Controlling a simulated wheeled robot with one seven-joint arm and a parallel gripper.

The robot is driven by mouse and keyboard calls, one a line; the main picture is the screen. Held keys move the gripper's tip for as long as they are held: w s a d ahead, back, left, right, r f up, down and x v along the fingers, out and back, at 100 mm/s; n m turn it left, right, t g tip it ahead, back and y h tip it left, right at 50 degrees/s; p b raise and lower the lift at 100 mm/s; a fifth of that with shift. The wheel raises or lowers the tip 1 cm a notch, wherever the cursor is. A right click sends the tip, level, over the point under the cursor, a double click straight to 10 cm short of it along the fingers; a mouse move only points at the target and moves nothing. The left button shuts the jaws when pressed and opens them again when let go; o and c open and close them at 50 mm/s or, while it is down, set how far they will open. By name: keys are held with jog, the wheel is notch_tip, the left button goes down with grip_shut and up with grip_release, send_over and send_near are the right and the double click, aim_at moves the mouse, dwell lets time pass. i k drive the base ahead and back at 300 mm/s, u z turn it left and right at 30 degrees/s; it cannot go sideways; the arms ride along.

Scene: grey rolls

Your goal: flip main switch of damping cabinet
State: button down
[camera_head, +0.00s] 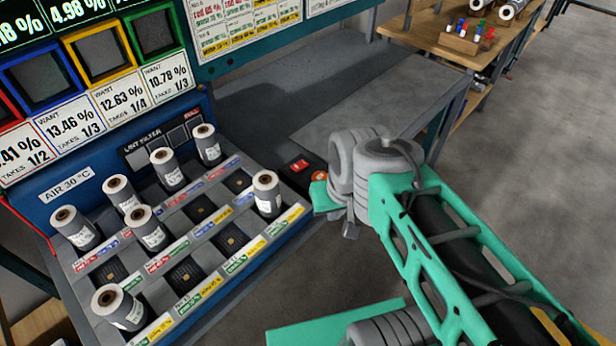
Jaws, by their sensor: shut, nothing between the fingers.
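The damping cabinet (185,112) is blue with a sloped top of slots and rolls, at the left. A small red switch (299,166) sits on a dark plate at its right back corner and looks like the main switch. Which way it is set is too small to tell. My gripper (333,213) is shut and empty, just right of and below the switch, apart from it in the picture. A round orange-red part (319,176) shows between the switch and my gripper, partly hidden by the gripper.
Several grey rolls (118,308) stand in the slots; other slots are empty. Framed displays with percent cards (122,95) rise behind. A grey bench (375,105) lies beyond, and a wooden shelf (425,35) at the top right. Bare floor (540,150) is open at the right.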

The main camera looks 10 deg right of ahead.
aim_at(302, 164)
jog(key=z, duration=1.6)
jog(key=i, duration=1.05)
jog(key=u, duration=4.7)
jog(key=i, duration=0.5)
